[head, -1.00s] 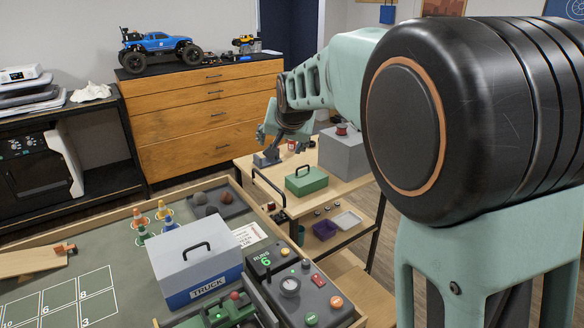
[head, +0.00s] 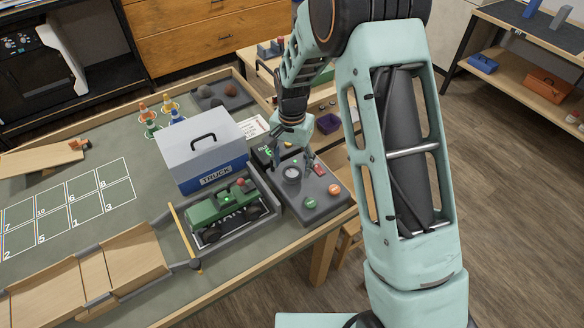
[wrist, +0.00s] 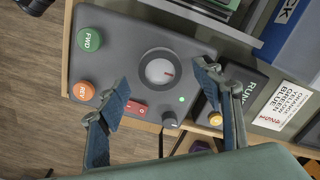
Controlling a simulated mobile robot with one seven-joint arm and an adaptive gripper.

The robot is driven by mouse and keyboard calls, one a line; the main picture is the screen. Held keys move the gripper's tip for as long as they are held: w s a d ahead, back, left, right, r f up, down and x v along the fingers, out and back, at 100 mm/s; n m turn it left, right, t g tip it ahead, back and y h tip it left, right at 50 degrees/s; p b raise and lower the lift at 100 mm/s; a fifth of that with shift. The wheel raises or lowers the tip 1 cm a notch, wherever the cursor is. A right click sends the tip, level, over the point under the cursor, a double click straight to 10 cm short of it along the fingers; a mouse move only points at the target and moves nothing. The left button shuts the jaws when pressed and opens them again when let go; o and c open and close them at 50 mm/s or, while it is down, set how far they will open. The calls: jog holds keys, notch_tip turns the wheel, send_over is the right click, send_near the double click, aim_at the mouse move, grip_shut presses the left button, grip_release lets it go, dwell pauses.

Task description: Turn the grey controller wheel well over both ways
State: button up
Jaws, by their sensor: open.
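The grey controller wheel (head: 291,175) is a round dial on top of the dark grey controller box (head: 325,205). In the wrist view my gripper (wrist: 163,84) is open and empty, with one finger on each side of the wheel in the picture. I cannot tell the height gap between fingertips and wheel.
The controller also carries a green FWD button (wrist: 89,39), an orange REV button (wrist: 82,91), a red switch (wrist: 136,108) and a small dark knob (wrist: 169,120). A RUNS counter (wrist: 242,86) adjoins it. The TRUCK box (head: 203,150) and green crawler (head: 222,208) stand left.

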aim_at(292, 175)
jog(key=shift+f, duration=1.25)
jog(key=shift+c, duration=0.6)
jog(key=c, duration=1)
